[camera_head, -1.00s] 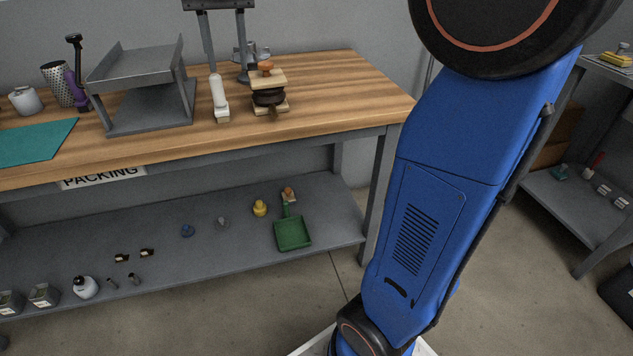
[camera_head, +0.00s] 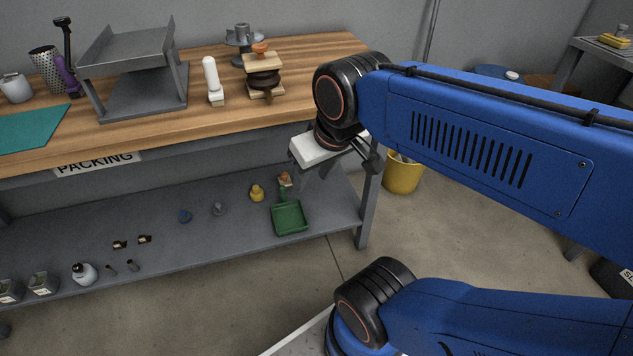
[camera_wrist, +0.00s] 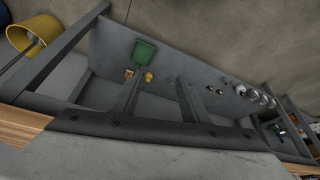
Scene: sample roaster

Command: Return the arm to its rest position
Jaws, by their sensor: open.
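My blue arm (camera_head: 485,145) is bent in the head view. Its upper part spans the right side, and its lower part lies at the bottom right. My gripper (camera_head: 316,178) hangs below a pale wrist block at the table's front edge, over the lower shelf's right end. In the wrist view my gripper (camera_wrist: 158,88) shows two dark fingers spread apart with nothing between them. The fingertips point over the lower shelf. In the head view the wrist block and arm partly hide the fingers and the table's right end.
The wooden packing table (camera_head: 200,115) carries a grey stand (camera_head: 140,90) and stamps (camera_head: 264,78). Its lower shelf (camera_head: 160,205) holds a green dustpan (camera_head: 289,218), a yellow duck-like item (camera_head: 257,193) and bottles. A yellow bucket (camera_head: 402,176) stands on the floor. Another grey shelf is at right.

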